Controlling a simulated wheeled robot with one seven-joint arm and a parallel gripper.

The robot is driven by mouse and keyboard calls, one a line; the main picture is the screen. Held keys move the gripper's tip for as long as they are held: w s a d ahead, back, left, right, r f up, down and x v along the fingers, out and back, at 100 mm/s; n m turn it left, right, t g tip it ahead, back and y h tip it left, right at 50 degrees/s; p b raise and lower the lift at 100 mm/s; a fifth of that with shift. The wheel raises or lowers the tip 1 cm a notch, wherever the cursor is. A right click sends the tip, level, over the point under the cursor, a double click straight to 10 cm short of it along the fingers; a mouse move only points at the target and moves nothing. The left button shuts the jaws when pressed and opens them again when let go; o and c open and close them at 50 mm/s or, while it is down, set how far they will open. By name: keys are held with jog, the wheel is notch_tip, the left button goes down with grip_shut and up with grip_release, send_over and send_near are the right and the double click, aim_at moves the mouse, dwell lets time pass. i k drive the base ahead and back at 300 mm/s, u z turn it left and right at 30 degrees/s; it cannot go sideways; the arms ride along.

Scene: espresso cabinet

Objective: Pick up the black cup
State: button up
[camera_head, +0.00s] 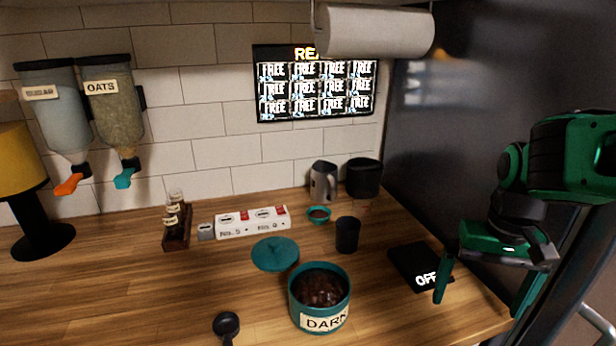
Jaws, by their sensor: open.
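The black cup (347,235) stands upright on the wooden counter, right of the middle, behind and right of the teal canister labelled DARK. A larger black container (363,178) stands farther back near the wall corner. My gripper (478,297) is at the right, its green fingers spread apart and pointing down, with nothing between them. It is to the right of the black cup and nearer the camera, by the black scale reading OFF (410,262). The gripper and the cup are clearly apart.
The teal canister (319,312) holds dark contents; its lid (275,254) lies behind it. A black scoop (226,325), small teal bowl (318,215), grey pitcher (323,180) and white box (253,222) are also on the counter (110,290). A dark cabinet wall borders the right.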

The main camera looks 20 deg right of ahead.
aim_at(348, 228)
jog(key=z, duration=0.3)
jog(key=k, duration=0.85)
jog(key=z, duration=0.8)
jog(key=i, duration=0.5)
jog(key=u, duration=0.05)
